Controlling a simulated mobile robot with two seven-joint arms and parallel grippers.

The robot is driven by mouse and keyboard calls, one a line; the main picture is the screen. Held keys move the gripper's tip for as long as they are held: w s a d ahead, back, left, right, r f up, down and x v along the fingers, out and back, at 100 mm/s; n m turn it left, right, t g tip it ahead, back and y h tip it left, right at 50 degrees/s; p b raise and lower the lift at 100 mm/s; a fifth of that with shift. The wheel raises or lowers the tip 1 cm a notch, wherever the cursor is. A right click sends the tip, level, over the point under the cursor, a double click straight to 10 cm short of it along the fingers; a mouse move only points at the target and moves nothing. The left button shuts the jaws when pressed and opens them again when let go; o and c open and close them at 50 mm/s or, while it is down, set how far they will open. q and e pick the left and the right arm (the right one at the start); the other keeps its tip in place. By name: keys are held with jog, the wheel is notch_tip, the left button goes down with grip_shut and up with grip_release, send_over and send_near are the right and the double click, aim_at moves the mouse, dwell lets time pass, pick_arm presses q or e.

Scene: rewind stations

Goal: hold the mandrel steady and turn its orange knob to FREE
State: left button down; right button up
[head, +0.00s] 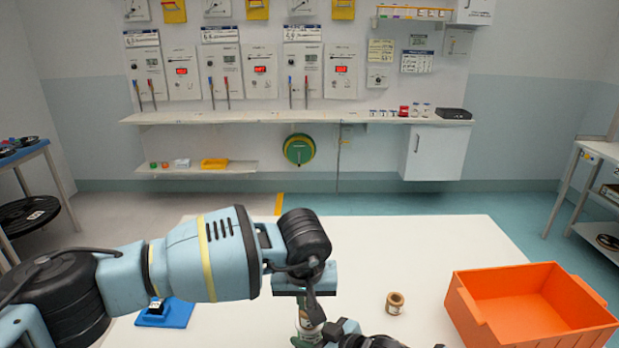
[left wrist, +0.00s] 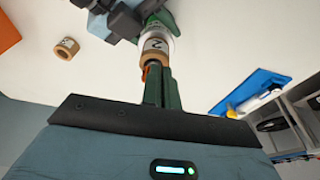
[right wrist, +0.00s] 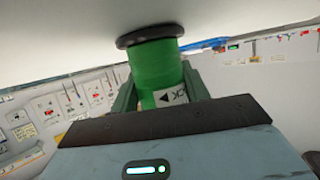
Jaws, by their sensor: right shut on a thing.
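The mandrel (head: 306,322) stands on the white table, mostly hidden in the head view by my arms. In the right wrist view its green body (right wrist: 155,70) has a black flange and a white label with an arrow, partly covered, ending in "CK". My right gripper (head: 338,330) is shut on this body. In the left wrist view a brown core marked 2 (left wrist: 154,46) sits on the mandrel. A sliver of the orange knob (left wrist: 145,72) shows beside my left gripper (left wrist: 160,70). Its fingers are close together at the knob; their grip is unclear.
A loose brown core (head: 395,303) lies on the table (head: 430,240) right of the mandrel. An orange bin (head: 480,312) stands at the right edge. A blue holder (head: 175,315) lies at the left. The table's far middle is clear.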

pick_arm(q)
jog(key=shift+s+a, duration=0.1)
jog(key=shift+a, duration=0.05)
dwell(0.3)
jog(key=shift+s, duration=0.3)
jog(key=shift+r, duration=0.1)
jog(key=v, duration=0.2)
jog(key=w+v, duration=0.1)
jog(key=v, duration=0.2)
jog(key=shift+w+r, duration=0.1)
jog(key=shift+r, duration=0.3)
jog(key=m, duration=0.3)
jog(key=r+m+h, duration=0.1)
jog(key=m, duration=0.2)
jog(key=shift+h, duration=0.3)
jog(key=shift+f, duration=0.1)
notch_tip(320, 180, down, 7)
jog(key=shift+d, duration=0.2)
